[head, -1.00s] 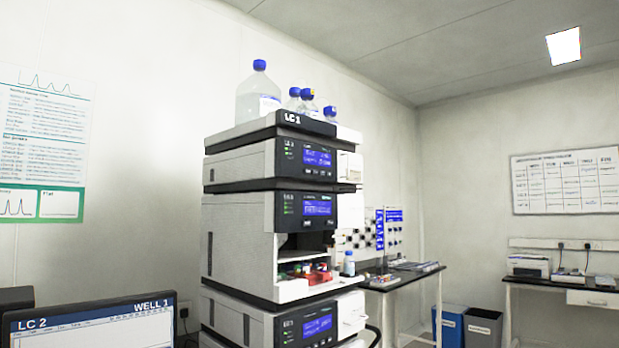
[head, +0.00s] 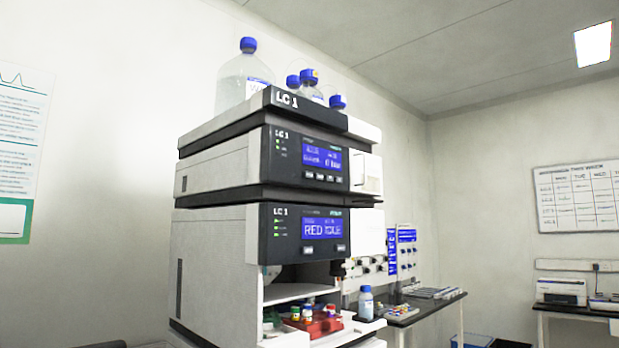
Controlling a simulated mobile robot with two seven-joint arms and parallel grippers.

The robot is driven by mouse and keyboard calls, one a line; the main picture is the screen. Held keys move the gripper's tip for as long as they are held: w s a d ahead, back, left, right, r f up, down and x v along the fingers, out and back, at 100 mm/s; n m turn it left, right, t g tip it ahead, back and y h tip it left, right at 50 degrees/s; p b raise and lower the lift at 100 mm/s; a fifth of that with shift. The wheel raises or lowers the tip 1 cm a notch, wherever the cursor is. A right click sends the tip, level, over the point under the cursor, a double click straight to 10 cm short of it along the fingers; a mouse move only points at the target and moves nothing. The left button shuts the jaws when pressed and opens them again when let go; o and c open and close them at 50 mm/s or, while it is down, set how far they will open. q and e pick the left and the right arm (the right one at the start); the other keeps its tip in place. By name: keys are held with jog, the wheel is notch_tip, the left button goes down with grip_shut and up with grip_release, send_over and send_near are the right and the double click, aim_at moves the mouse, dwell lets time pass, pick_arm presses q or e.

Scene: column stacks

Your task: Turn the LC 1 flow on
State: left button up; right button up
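The LC 1 stack (head: 222,243) stands in the middle of the head view. Its top tray (head: 290,105) carries the LC 1 label and several blue-capped bottles. Below it is the upper module (head: 307,162) with a lit blue screen and a row of small buttons under the screen. The screen's text is too small to read surely. The module under that (head: 308,234) shows a blue screen that seems to read RED IDLE, with two buttons below. Neither of my grippers shows in the view.
Below the modules is an open bay with a red vial rack (head: 318,328). A blue-capped bottle (head: 366,304) stands right of it. A black bench (head: 420,306) and a printer (head: 562,291) are farther back right. A whiteboard (head: 580,197) hangs on the right wall.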

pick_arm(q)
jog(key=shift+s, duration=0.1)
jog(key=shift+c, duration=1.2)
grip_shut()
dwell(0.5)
